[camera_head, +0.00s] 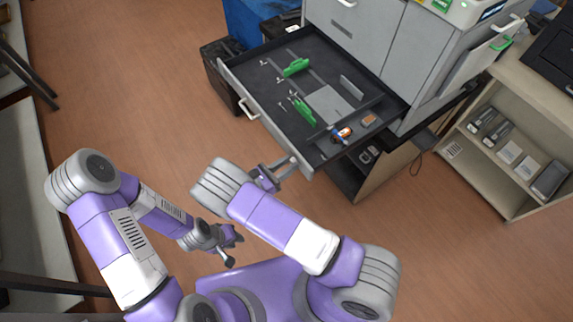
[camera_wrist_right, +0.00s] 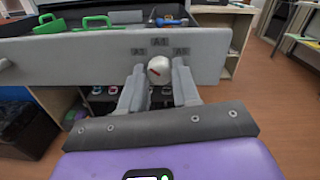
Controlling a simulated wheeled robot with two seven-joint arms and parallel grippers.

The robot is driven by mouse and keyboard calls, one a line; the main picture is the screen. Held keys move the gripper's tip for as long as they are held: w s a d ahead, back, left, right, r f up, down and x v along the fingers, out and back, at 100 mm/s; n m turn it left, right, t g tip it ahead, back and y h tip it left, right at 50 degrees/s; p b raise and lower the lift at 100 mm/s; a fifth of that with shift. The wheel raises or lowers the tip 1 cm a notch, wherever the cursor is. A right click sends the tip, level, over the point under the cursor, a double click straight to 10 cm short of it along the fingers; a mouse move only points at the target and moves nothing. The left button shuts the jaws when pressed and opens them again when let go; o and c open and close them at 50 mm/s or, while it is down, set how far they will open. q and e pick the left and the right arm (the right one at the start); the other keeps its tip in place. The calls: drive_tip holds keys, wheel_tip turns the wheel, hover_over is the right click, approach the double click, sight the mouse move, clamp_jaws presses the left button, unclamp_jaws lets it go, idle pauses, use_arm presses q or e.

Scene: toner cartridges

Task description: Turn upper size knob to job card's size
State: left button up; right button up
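The head view shows this gripper (camera_head: 288,166) at the drawer's front corner, the knob hidden there. My left gripper (camera_head: 233,240) hangs low, away from the drawer; its fingers are unclear. I cannot identify the job card.
The pulled-out drawer (camera_head: 262,118) holds green guides (camera_head: 296,67), a grey plate and small items. The grey machine (camera_head: 425,60) stands behind it. A shelf unit (camera_head: 515,150) with boxes is at the right. Open wooden floor (camera_head: 150,90) lies left of the drawer.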

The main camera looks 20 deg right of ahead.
drive_tip(key=c, duration=0.4)
drive_tip(key=shift+m, duration=0.4)
drive_tip(key=m+b, duration=0.4)
drive_tip(key=m, duration=0.5)
drive_tip(key=shift+h, duration=0.3)
drive_tip(key=o, duration=1)
drive_tip(key=shift+o, duration=0.2)
